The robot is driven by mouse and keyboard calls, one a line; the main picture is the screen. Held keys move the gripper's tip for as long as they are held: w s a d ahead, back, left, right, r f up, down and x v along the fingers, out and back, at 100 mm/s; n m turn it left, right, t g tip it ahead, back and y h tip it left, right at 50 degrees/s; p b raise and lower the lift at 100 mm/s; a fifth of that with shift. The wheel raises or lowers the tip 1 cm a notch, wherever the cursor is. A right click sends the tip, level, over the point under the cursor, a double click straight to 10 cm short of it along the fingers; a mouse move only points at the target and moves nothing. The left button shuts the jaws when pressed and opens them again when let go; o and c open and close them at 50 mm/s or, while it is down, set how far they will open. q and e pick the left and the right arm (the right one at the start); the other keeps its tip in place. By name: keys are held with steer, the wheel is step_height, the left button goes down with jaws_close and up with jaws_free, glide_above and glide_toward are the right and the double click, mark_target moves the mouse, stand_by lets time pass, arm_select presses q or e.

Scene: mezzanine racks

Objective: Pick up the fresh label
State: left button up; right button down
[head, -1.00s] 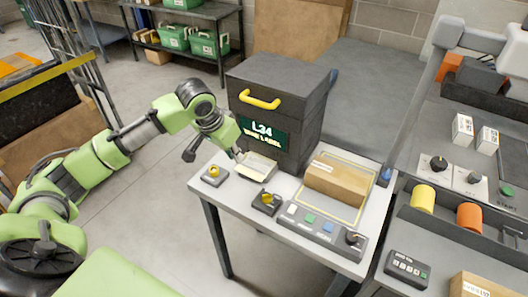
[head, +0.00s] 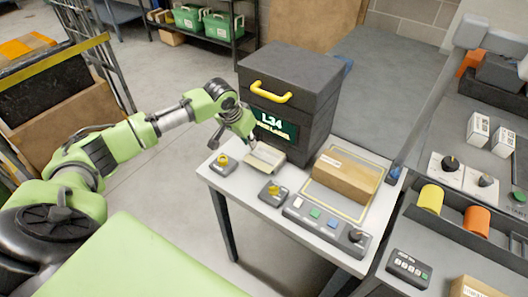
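A dark grey label printer (head: 289,95) with a yellow handle stands on a small light table. Its green screen (head: 272,126) shows "L34" and a partly covered second line. A cream, flat piece that looks like the label (head: 266,155) lies at a small tray at the printer's foot. My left gripper (head: 247,138) is at the printer's front left corner, just above and left of this piece. Its fingertips are small and partly hidden, so I cannot tell whether they touch it or are open. My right gripper is not in view.
A brown carton (head: 345,178) lies inside a yellow outline on the table (head: 218,187). Yellow-knobbed controls (head: 223,161) and a button panel (head: 325,223) line the front edge. A workbench with yellow (head: 430,198) and orange rolls (head: 476,219) stands at right.

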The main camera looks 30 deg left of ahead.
mark_target(252, 151)
arm_select(q)
steer(key=x, duration=0.3)
jaws_close()
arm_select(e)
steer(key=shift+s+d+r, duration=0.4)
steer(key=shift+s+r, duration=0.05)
